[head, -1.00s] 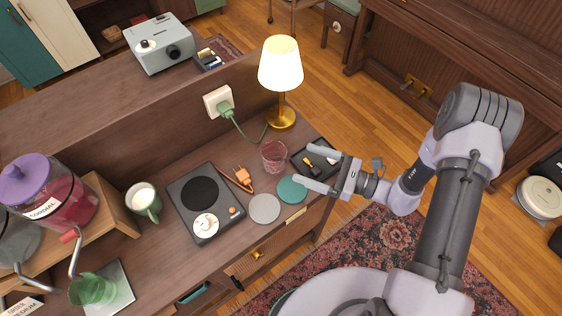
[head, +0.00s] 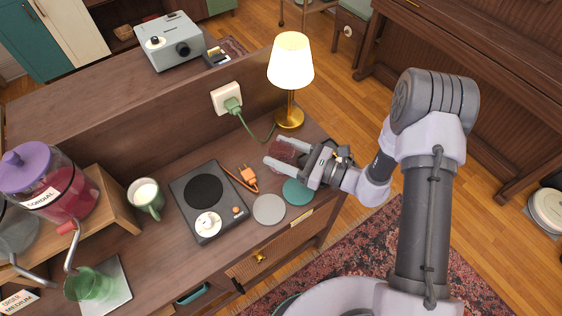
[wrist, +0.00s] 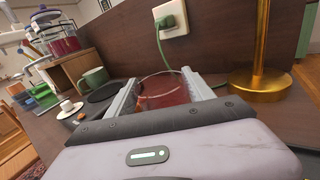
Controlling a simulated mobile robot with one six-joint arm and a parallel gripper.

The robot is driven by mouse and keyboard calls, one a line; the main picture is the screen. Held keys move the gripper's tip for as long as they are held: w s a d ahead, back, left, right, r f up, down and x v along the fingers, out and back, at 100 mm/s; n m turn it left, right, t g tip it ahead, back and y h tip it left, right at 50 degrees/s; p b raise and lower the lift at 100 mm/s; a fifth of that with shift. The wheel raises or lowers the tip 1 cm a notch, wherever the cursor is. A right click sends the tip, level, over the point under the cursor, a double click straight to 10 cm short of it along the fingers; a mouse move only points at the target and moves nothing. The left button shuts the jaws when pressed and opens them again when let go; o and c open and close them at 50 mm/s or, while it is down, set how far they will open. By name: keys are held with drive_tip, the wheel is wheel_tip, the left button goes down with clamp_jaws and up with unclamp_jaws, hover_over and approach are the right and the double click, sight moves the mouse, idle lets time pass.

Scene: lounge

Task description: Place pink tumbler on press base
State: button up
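The pink tumbler (head: 284,149), clear pinkish glass, stands on the sideboard near the lamp. My gripper (head: 271,151) reaches in from the right, with one finger on each side of the tumbler. In the wrist view, the tumbler (wrist: 168,92) fills the space between the two fingers; I see no clear grip on it.
A grey disc (head: 269,209) and a teal disc (head: 298,192) lie in front of the tumbler. The gold lamp (head: 289,117) rises close behind.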

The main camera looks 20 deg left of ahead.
drive_tip(key=c, duration=1.1)
clamp_jaws()
drive_tip(key=shift+r, duration=0.1)
